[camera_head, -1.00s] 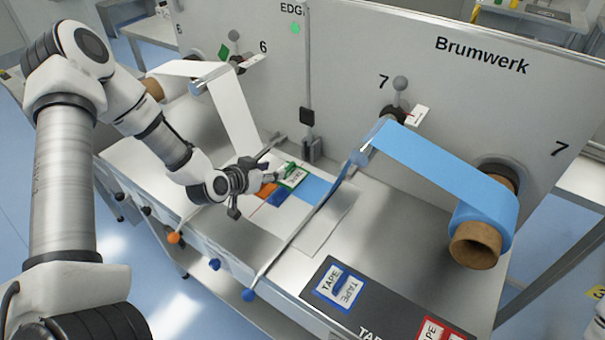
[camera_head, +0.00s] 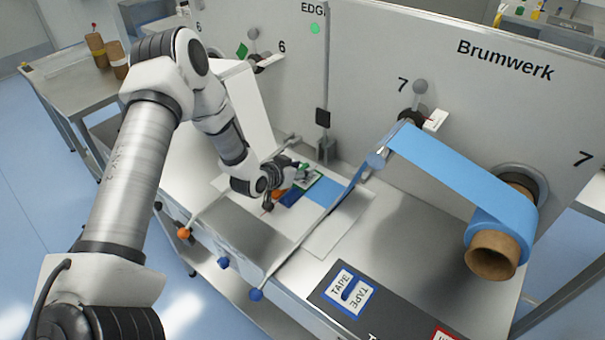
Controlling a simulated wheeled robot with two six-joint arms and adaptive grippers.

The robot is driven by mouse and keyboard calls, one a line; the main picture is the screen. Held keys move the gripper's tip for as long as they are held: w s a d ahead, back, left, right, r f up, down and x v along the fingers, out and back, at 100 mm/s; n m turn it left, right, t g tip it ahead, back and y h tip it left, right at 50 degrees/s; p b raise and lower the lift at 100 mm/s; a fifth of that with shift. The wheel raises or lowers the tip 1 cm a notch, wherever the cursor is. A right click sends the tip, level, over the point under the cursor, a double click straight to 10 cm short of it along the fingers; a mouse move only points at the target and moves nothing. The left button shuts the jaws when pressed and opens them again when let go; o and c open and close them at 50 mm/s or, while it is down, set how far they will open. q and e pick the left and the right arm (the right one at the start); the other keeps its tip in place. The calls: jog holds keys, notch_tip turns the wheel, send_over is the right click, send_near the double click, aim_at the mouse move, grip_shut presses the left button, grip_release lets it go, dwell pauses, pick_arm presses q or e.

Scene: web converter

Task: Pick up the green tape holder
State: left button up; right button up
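My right gripper is not in view.
A blue piece (camera_head: 291,196) and an orange piece (camera_head: 279,192) lie close beside the holder, partly under my gripper. A blue web roll (camera_head: 503,223) hangs at the right.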

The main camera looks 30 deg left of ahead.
pick_arm(q)
jog(key=shift+s+r, duration=0.1)
jog(key=shift+s, duration=0.05)
grip_shut()
